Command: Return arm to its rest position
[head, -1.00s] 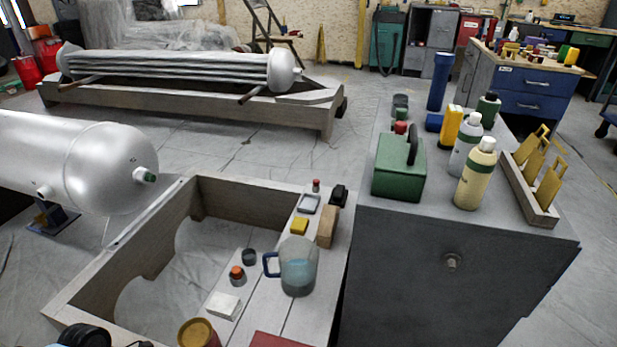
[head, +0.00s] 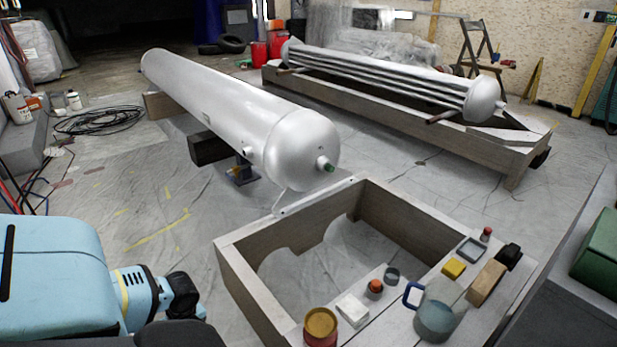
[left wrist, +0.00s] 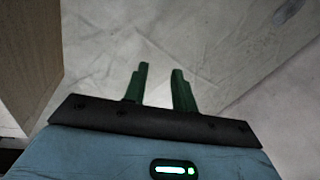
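In the left wrist view my left gripper (left wrist: 159,82) shows two green fingers with a clear gap between them and nothing held. Pale sheeted floor lies beyond the fingertips, and a brown wooden surface (left wrist: 28,55) stands at the left of that view. My left gripper does not show in the head view. My right gripper is in neither view.
A wooden frame (head: 232,270) at lower centre bears a blue-handled jug (head: 437,318), a white block (head: 352,310) and small items. A silver tank (head: 250,115) lies behind it. Black cable (head: 100,120) is coiled at left. Sheeted floor (head: 130,210) is open left of the tank.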

